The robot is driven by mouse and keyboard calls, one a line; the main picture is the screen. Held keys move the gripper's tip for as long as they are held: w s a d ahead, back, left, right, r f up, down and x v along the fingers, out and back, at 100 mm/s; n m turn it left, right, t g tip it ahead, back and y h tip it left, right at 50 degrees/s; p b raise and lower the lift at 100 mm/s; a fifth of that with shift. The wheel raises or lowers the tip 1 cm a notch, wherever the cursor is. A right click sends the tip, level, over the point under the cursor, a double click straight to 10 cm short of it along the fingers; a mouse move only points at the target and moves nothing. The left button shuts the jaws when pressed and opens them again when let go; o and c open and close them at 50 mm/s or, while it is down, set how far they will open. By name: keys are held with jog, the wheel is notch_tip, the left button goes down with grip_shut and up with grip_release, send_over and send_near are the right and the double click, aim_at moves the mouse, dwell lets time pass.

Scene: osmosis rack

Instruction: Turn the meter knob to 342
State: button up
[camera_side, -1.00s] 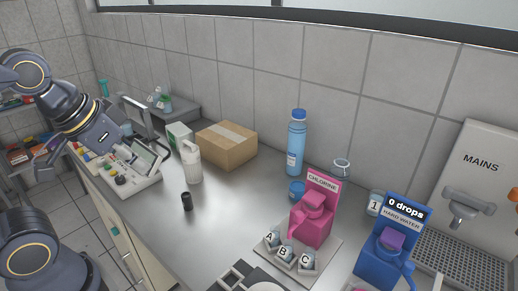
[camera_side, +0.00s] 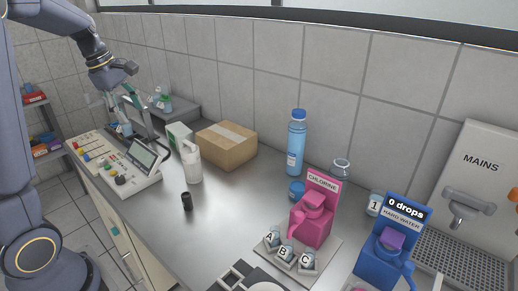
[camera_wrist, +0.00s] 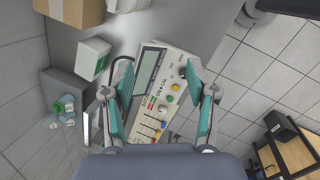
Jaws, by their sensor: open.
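The meter (camera_side: 110,167) is a white panel with a grey screen (camera_side: 141,157), colored buttons and sliders, at the left of the bench in the side view. A black knob (camera_side: 120,180) sits at its near end. In the wrist view the meter (camera_wrist: 176,60) lies beneath my gripper, with its screen (camera_wrist: 153,62) between the fingers. A dark knob (camera_wrist: 183,72) shows close to the right fingertip in the picture. My gripper (camera_wrist: 157,66) is open and empty, with teal finger pads. In the side view my gripper (camera_side: 122,125) points down above the far part of the meter. The screen's reading is illegible.
A white jug (camera_side: 191,163), a green-and-white box (camera_side: 178,136) and a cardboard box (camera_side: 227,146) stand right of the meter. A small black cylinder (camera_side: 187,201) stands nearer. Bottles (camera_side: 163,101) sit on a grey ledge behind. The bench front edge runs beside the meter.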

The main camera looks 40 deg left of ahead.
aim_at(119, 177)
jog(key=s+a+f+n+g, duration=0.4)
jog(key=a+f, duration=0.3)
jog(key=a, duration=0.4)
jog(key=shift+t+y, duration=0.4)
jog(key=shift+t, duration=0.1)
jog(key=f, duration=0.5)
jog(key=s+f, duration=0.1)
jog(key=f, duration=1.1)
jog(key=shift+s+d+f, duration=0.2)
jog(key=shift+f, duration=0.05)
jog(key=shift+c, duration=0.2)
grip_shut()
